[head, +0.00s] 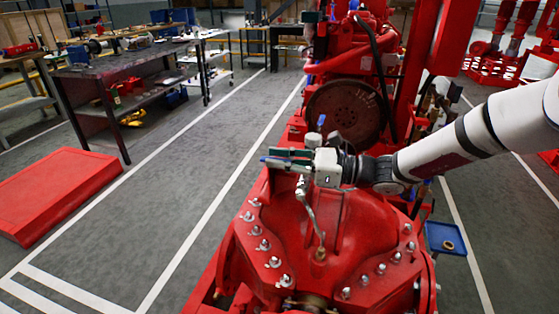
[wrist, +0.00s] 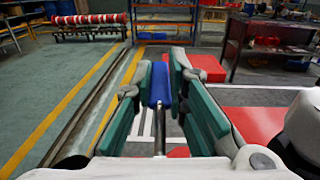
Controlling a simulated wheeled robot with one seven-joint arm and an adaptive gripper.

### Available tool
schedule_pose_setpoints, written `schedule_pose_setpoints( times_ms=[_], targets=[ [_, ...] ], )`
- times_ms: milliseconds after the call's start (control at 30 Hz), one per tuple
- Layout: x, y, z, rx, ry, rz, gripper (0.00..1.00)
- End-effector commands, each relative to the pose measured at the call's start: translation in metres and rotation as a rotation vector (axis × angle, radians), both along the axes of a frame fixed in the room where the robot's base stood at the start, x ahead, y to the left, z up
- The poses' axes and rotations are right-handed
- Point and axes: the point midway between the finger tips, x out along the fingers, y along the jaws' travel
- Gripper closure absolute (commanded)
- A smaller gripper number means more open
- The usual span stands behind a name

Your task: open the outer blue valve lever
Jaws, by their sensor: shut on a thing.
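My gripper (head: 284,158) is above the red pump casing (head: 335,235) in the head view, reaching in from the right with its fingers pointing left. A blue valve lever (wrist: 160,84) stands between the two green finger pads in the wrist view, its thin metal stem running down toward the palm. My gripper (wrist: 168,92) is shut on this lever. The lever's blue end (head: 266,159) pokes out past the fingertips in the head view. A second blue handle (head: 321,120) stands upright just behind the gripper. The held valve's body is hidden by my gripper.
A bent metal pipe (head: 311,215) rises from the casing below the gripper. Studs and nuts (head: 264,244) ring the casing. The red engine (head: 345,110) stands close behind. Floor to the left is open, up to a red platform (head: 55,193) and a workbench (head: 120,65).

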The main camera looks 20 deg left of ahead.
Motion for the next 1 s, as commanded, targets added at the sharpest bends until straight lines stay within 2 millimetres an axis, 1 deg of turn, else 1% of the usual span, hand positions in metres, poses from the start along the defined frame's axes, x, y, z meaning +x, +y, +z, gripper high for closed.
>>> schedule_pose_setpoints(
  times_ms=[267, 700, 1000],
  targets=[
    [-0.005, -0.001, -0.001, 0.000, 0.001, 0.095, 1.00],
    [-0.023, -0.008, -0.003, -0.002, 0.001, 0.423, 1.00],
    [-0.031, -0.013, -0.003, -0.003, 0.002, 0.583, 1.00]
  ],
)
